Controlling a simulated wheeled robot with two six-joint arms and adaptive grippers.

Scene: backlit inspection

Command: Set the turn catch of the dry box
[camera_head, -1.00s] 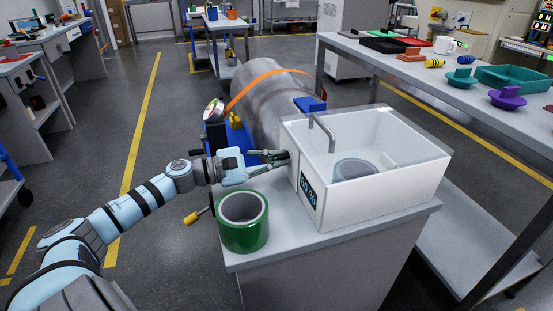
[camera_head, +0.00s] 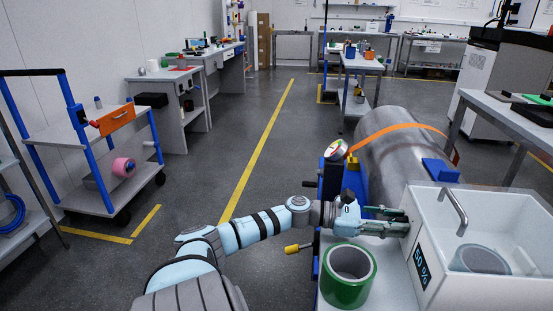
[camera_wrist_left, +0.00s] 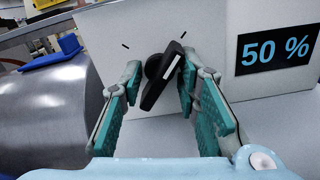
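My left gripper (camera_wrist_left: 160,88) is open, with one green-padded finger on each side of the catch. The right finger is very close to the catch; I cannot tell whether it touches. In the head view my left gripper (camera_head: 400,220) hides the catch.
A green tape roll (camera_head: 348,284) stands on the cabinet top just in front of my left gripper. A yellow-handled tool (camera_head: 297,248) sticks out beside it. A large metal cylinder (camera_head: 405,150) with an orange strap lies behind. Open floor lies to the left.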

